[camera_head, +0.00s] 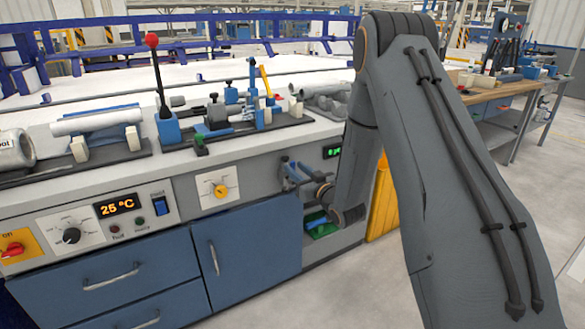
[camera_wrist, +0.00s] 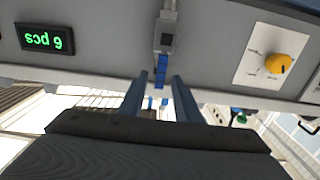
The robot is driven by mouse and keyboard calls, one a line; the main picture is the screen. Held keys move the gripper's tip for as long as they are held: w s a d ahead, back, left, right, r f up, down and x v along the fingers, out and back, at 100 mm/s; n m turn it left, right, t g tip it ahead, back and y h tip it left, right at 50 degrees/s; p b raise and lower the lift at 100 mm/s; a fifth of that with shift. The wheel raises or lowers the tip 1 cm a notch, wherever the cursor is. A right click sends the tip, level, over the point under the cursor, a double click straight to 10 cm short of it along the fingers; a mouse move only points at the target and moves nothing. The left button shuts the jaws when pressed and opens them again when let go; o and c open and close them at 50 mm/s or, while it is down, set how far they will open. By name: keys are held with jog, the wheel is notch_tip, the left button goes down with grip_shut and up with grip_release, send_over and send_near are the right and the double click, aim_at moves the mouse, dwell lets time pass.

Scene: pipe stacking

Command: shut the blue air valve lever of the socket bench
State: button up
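The blue air valve lever (camera_wrist: 161,76) shows in the wrist view, hanging from a grey valve body (camera_wrist: 165,32) on the bench front. My gripper (camera_wrist: 160,80) is open, its two blue fingers apart with the lever between their tips in the picture. Gaps show on both sides of the lever. How deep the fingers reach around it I cannot tell. In the head view my gripper (camera_head: 298,177) is at the front of the socket bench (camera_head: 245,155), left of the green display. The valve there is small and partly hidden by my gripper.
The green count display (camera_head: 332,152) and a yellow knob panel (camera_head: 220,190) flank the valve area. Blue cabinet doors (camera_head: 245,240) are below. A green bin (camera_head: 322,228) sits in an opening under my gripper. A red-knobbed lever press (camera_head: 160,85) stands on the bench top.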

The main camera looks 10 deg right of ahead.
jog(key=shift+x, duration=1.45)
jog(key=shift+c, duration=0.3)
grip_shut()
